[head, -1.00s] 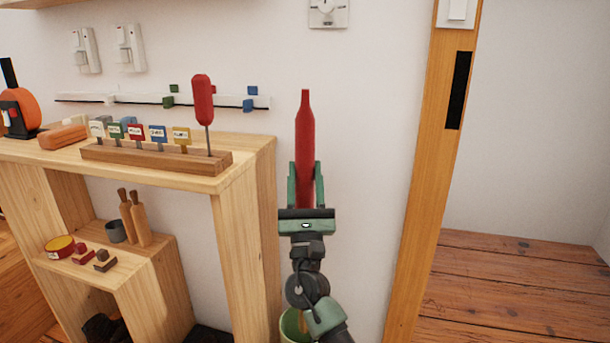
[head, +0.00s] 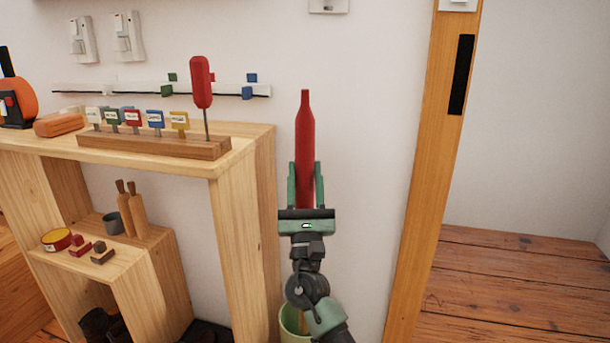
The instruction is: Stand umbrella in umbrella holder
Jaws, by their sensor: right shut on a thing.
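A closed red umbrella (head: 305,125) stands upright in front of the white wall, with its narrow end up. My right gripper (head: 305,168) has green fingers on both sides of its lower part and is shut on it. The umbrella's lower end is hidden behind the gripper. A light green round container (head: 288,332), which looks like the umbrella holder, stands low at the bottom edge of the view, below the gripper. My right arm covers much of it, and its inside is mostly hidden. My left gripper is not in view.
A wooden shelf unit (head: 240,215) stands just left of the umbrella. A wooden rack (head: 155,146) with labelled tags and a red-handled screwdriver (head: 201,85) sits on it. A wooden post (head: 430,170) rises to the right. Bare plank floor (head: 520,285) lies beyond it.

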